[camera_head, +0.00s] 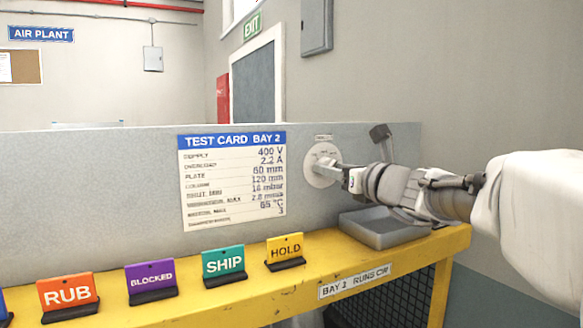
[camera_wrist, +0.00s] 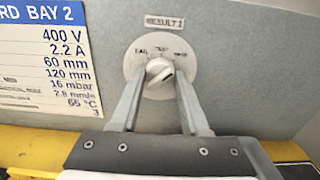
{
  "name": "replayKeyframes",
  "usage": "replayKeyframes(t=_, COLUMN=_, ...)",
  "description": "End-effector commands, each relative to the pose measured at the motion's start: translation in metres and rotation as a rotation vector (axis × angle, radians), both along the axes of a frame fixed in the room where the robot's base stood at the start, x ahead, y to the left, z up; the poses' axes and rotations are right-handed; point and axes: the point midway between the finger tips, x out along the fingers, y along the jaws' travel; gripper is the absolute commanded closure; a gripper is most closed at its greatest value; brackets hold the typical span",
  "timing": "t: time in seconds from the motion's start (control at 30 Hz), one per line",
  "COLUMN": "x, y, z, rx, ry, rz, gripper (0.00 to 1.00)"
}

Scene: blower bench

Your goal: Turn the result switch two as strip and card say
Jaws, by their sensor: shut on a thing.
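The result switch is a round white dial (camera_head: 318,178) on the grey panel. In the wrist view, its dial (camera_wrist: 142,82) sits under a label (camera_wrist: 164,22) reading RESULT 2. Its marks read FAIL at left; the top and right marks are blurred. My gripper (camera_head: 334,167) reaches it from the right and is shut on the pale knob (camera_wrist: 160,69), a finger on each side. The knob's exact pointing is unclear. The test card (camera_head: 232,180), headed TEST CARD BAY 2, hangs left of the switch. The label strip (camera_head: 354,283) on the bench edge seems to read BAY 2 RUNS CW.
Several tags stand along the yellow bench (camera_head: 200,303), including RUB (camera_head: 68,290), BLOCKED (camera_head: 151,280), SHIP (camera_head: 223,262) and HOLD (camera_head: 285,249). A grey tray (camera_head: 384,237) lies below my gripper. A dark-ended lever (camera_head: 380,133) is close behind my wrist.

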Motion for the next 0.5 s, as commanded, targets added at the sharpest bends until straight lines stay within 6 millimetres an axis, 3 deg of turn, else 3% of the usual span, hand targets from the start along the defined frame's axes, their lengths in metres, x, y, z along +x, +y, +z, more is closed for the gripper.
replayKeyframes(t=0.4, x=0.0000, y=0.0001, z=-0.0004, rx=0.009, ry=0.004, rz=0.000, gripper=1.00)
replayKeyframes(t=0.43, x=0.0000, y=0.0001, z=-0.0004, rx=0.009, ry=0.004, rz=0.000, gripper=0.51)
replayKeyframes(t=0.5, x=0.0000, y=0.0001, z=-0.0004, rx=0.009, ry=0.004, rz=0.000, gripper=0.39)
